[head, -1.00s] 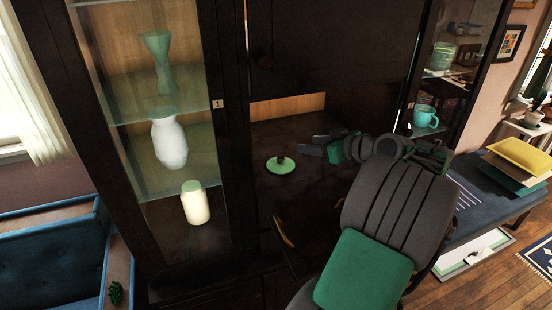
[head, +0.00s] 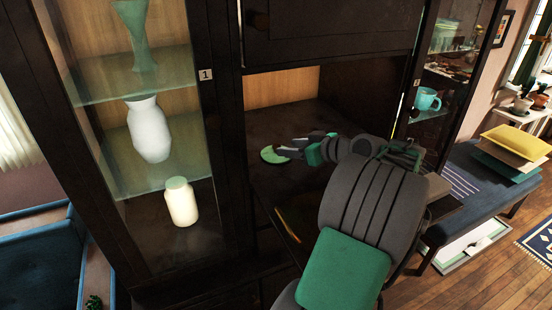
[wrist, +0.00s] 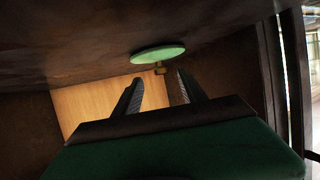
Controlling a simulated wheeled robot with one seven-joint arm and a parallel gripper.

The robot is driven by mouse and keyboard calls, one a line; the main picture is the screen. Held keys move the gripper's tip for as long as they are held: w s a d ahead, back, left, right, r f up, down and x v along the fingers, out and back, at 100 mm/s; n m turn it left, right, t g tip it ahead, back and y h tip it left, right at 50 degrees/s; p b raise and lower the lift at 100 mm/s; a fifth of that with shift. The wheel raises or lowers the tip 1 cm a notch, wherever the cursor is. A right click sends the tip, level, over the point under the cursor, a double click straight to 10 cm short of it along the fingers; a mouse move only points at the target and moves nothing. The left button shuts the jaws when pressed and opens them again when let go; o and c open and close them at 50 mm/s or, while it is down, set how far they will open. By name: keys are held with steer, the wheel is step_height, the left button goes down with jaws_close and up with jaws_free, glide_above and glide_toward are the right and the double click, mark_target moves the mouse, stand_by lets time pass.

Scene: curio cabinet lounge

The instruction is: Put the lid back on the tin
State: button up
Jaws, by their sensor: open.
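A round, pale green lid (head: 270,156) lies flat on the dark surface inside the open middle compartment of the cabinet. In the wrist view the lid (wrist: 158,53) has a small brown knob (wrist: 160,71); the head view hides the knob behind my fingers. My gripper (head: 286,147) reaches in from the right, its fingertips at the lid. In the wrist view my gripper (wrist: 160,77) is open and empty, the knob showing between and just beyond the fingertips. A cream cylinder with a greenish top (head: 181,202), possibly the tin, stands in the left glass section.
A white vase (head: 149,130) and a green vase (head: 134,33) stand on glass shelves at left. A dark upright post (head: 222,130) separates them from the compartment. A turquoise mug (head: 427,99) is in the right section. Bare surface surrounds the lid.

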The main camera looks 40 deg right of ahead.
mark_target(277, 145)
steer(key=p+x, duration=0.1)
steer(key=x, duration=0.5)
steer(key=shift+w+p, duration=0.3)
steer(key=shift+p, duration=0.1)
steer(key=shift+c, duration=0.4)
steer(key=shift+a, duration=0.1)
jaws_close()
